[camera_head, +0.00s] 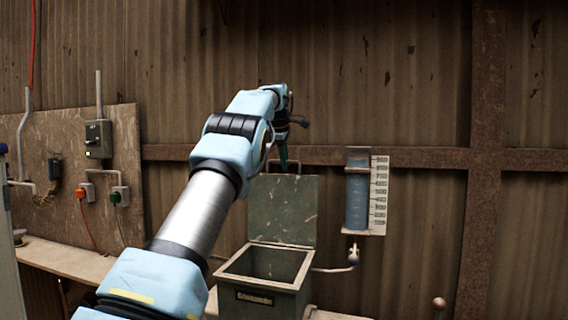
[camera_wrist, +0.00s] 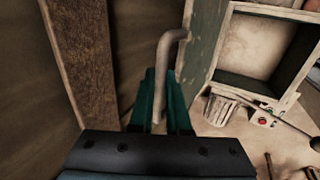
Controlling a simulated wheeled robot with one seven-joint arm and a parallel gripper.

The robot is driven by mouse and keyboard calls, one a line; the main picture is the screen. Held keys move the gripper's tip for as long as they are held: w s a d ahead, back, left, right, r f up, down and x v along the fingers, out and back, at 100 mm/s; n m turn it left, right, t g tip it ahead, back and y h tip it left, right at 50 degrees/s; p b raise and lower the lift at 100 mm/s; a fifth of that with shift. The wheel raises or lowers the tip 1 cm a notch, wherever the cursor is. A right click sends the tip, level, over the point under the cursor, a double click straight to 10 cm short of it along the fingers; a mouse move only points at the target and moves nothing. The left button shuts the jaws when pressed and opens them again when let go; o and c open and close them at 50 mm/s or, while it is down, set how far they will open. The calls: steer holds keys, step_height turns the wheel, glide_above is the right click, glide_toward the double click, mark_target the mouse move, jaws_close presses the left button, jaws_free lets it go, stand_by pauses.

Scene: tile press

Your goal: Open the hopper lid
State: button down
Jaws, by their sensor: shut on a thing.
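The hopper (camera_head: 258,300) is a dark green box with a pale rim and a label on its front. Its lid (camera_head: 285,210) stands upright at the back edge, and the box's mouth is uncovered. In the wrist view the lid (camera_wrist: 205,40) shows edge-on beside the open hopper (camera_wrist: 265,50). The lid's bent metal handle (camera_wrist: 165,60) runs between the teal fingers of my gripper (camera_wrist: 160,105), which is shut on it. In the head view my gripper (camera_head: 284,158) is at the lid's top edge, partly hidden by my arm.
A sight glass (camera_head: 357,190) with a numbered scale is on the wall right of the hopper. A rusty beam (camera_head: 420,157) crosses the wall behind the lid. A board with switch boxes (camera_head: 98,140) is at the left, above a ledge (camera_head: 65,260).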

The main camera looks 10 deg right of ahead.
stand_by(0.3)
steer(key=c, duration=0.9)
jaws_free()
steer(key=s+a+r+b, duration=0.4)
steer(key=s+a+b, duration=0.2)
steer(key=s+b, duration=0.5)
steer(key=shift+s+a+r+b, duration=0.2)
steer(key=shift+s+a+b, duration=0.15)
steer(key=shift+s, duration=0.35)
